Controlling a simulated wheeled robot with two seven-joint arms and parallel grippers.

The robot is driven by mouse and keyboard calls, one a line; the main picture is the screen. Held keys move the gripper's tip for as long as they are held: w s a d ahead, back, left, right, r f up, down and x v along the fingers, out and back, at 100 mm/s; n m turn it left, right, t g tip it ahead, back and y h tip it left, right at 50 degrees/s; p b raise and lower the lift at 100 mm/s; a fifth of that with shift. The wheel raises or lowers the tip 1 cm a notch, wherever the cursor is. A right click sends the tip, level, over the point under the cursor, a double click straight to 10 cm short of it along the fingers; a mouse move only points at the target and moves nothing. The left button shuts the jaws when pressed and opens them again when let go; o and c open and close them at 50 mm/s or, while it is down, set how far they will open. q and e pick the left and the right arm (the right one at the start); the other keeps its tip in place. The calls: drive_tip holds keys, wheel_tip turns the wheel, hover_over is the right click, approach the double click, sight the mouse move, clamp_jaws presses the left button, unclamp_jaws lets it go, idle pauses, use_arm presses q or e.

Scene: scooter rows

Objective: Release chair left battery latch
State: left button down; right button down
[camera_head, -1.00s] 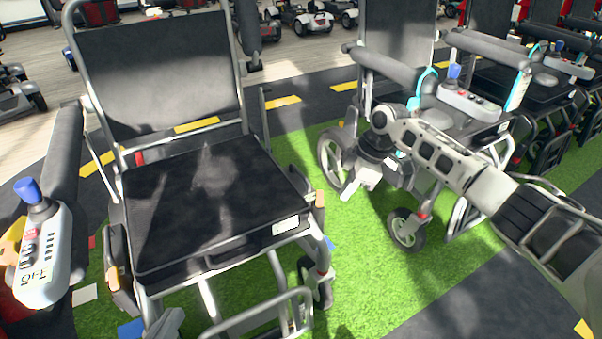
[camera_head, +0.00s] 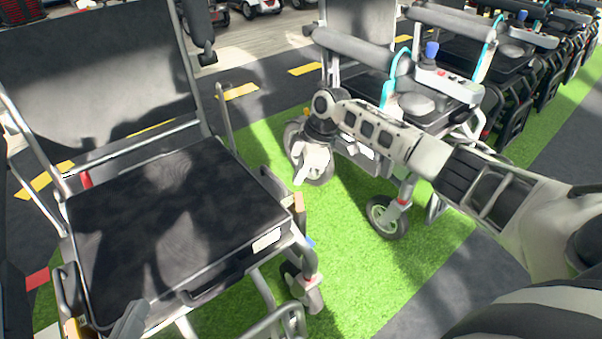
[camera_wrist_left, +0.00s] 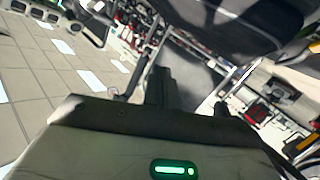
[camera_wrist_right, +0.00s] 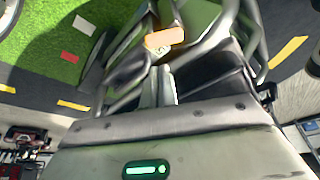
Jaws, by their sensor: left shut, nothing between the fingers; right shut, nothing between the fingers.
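The near wheelchair (camera_head: 165,225) has a black seat and backrest and fills the left of the head view. An orange-tan tab (camera_head: 298,203) sits at the seat's right side, and another (camera_head: 72,328) at the front left; I cannot tell for sure which is the latch. My right gripper (camera_head: 300,178) is shut and empty, over the grass right of the chair. In the right wrist view an orange tab (camera_wrist_right: 165,37) appears just beyond its fingertips (camera_wrist_right: 162,75). My left gripper (camera_head: 128,322) is shut and empty at the seat's front edge; its fingers (camera_wrist_left: 158,85) show dark in the left wrist view.
A second wheelchair (camera_head: 385,110) with a blue-knobbed joystick stands behind my right arm, its caster (camera_head: 387,217) on the grass. More chairs line up at the upper right. Open green grass (camera_head: 345,265) lies between the two chairs.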

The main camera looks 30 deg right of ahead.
sight(287, 201)
drive_tip(key=b+x, duration=0.1)
drive_tip(key=x, duration=0.4)
drive_tip(key=shift+b, duration=0.35)
drive_tip(key=shift+f, duration=0.4)
drive_tip(key=shift+w+a+f, duration=0.15)
drive_tip(key=shift+a+f, duration=0.05)
drive_tip(key=shift+f, duration=0.1)
use_arm(q)
drive_tip(key=shift+w+d+r+n+t+h, duration=0.2)
drive_tip(key=shift+d+r+n+t+h, duration=0.15)
drive_tip(key=shift+r+n+h, duration=0.35)
drive_tip(key=shift+s+f+y, duration=0.1)
drive_tip(key=shift+f+y, duration=0.05)
drive_tip(key=shift+y, duration=0.15)
use_arm(e)
drive_tip(key=shift+d, duration=0.15)
